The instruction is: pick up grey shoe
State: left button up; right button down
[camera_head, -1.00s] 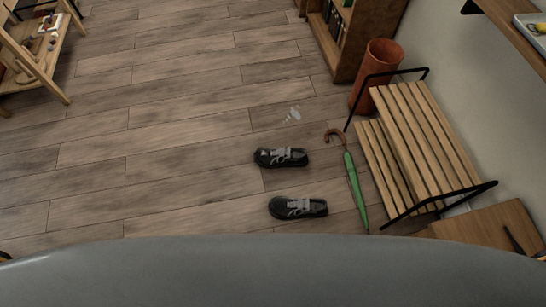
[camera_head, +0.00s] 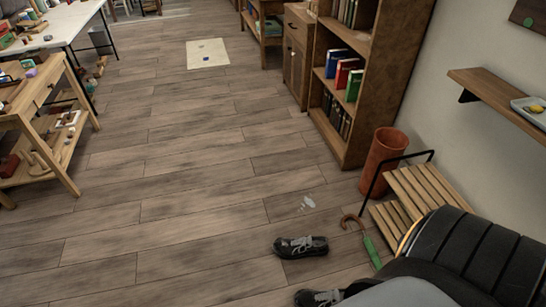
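Two dark shoes with grey laces and tongues lie on the wooden floor. One grey shoe (camera_head: 301,246) shows whole, right of the picture's middle. The other grey shoe (camera_head: 317,298) is at the bottom edge, partly cut off and partly hidden by my own body. A dark ribbed part of my arm covers the lower right corner. Neither of my grippers shows, and no gripper is seen touching a shoe.
A green umbrella (camera_head: 371,250) with a brown handle lies right of the shoes. An orange bin (camera_head: 383,160) and a slatted rack (camera_head: 428,186) stand beyond it. A bookshelf (camera_head: 346,90) is farther back. Floor left of the shoes is clear. A wooden table (camera_head: 40,100) stands at left.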

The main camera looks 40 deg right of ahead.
aim_at(288, 248)
jog(key=i+j, duration=0.7)
jog(key=i+z, duration=0.25)
jog(key=z, duration=0.25)
jog(key=i+z, duration=0.25)
jog(key=z, duration=0.2)
jog(key=i+j+z, duration=0.1)
jog(key=z, duration=0.4)
jog(key=i+j, duration=0.05)
jog(key=i, duration=0.05)
